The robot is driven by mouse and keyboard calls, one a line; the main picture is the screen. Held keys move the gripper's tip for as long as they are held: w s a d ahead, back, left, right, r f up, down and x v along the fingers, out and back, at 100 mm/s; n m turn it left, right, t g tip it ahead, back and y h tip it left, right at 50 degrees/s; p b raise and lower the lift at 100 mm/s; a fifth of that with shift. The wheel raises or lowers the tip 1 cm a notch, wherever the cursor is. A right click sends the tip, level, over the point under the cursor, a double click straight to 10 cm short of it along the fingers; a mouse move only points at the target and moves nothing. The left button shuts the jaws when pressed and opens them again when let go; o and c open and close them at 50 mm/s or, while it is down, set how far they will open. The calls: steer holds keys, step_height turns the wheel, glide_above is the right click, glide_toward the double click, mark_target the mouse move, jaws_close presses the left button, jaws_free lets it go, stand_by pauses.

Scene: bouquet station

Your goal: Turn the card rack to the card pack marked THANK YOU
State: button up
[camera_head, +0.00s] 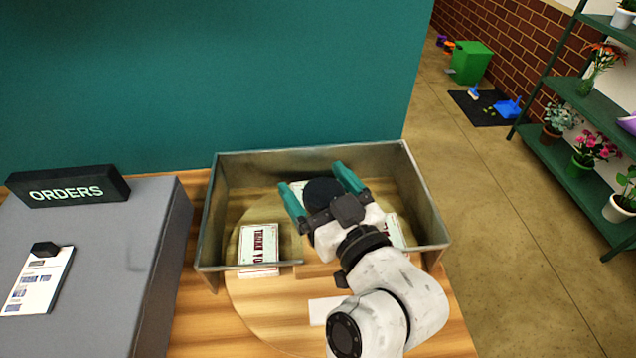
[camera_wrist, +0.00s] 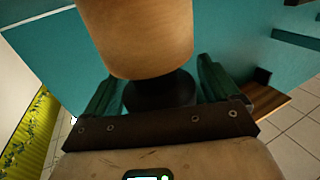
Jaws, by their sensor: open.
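The card rack is a round wooden turntable (camera_head: 250,305) with a black knob (camera_head: 322,192) at its middle. A card pack (camera_head: 259,248) with red sideways lettering lies at the left of the rack; its text is too small to read surely. Other packs show behind the knob (camera_head: 297,188) and at the right (camera_head: 396,230), mostly hidden by my arm. My gripper (camera_head: 316,184) is open, with its green fingers on either side of the knob. In the wrist view a dark knob (camera_wrist: 160,92) under a wooden cylinder (camera_wrist: 138,35) lies between the fingers; contact cannot be told.
A grey metal housing (camera_head: 212,225) encloses the back and sides of the rack. A white label (camera_head: 322,310) lies at the turntable's front. At left, a grey counter (camera_head: 130,260) bears an ORDERS sign (camera_head: 68,188) and a THANK YOU sheet (camera_head: 38,282). A plant shelf (camera_head: 575,165) stands right.

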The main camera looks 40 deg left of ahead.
steer(key=c, duration=1.4)
steer(key=b, duration=0.1)
steer(key=n+g+b, duration=0.1)
steer(key=b, duration=0.1)
steer(key=shift+f+g, duration=0.25)
steer(key=shift+g, duration=0.05)
steer(key=shift+n+g+y+b, duration=0.3)
steer(key=shift+n+g+b, duration=0.3)
steer(key=shift+g+b, duration=0.3)
steer(key=shift+s+r+n+g, duration=0.25)
steer(key=shift+n+g, duration=0.15)
steer(key=shift+g, duration=0.2)
steer(key=o, duration=1.4)
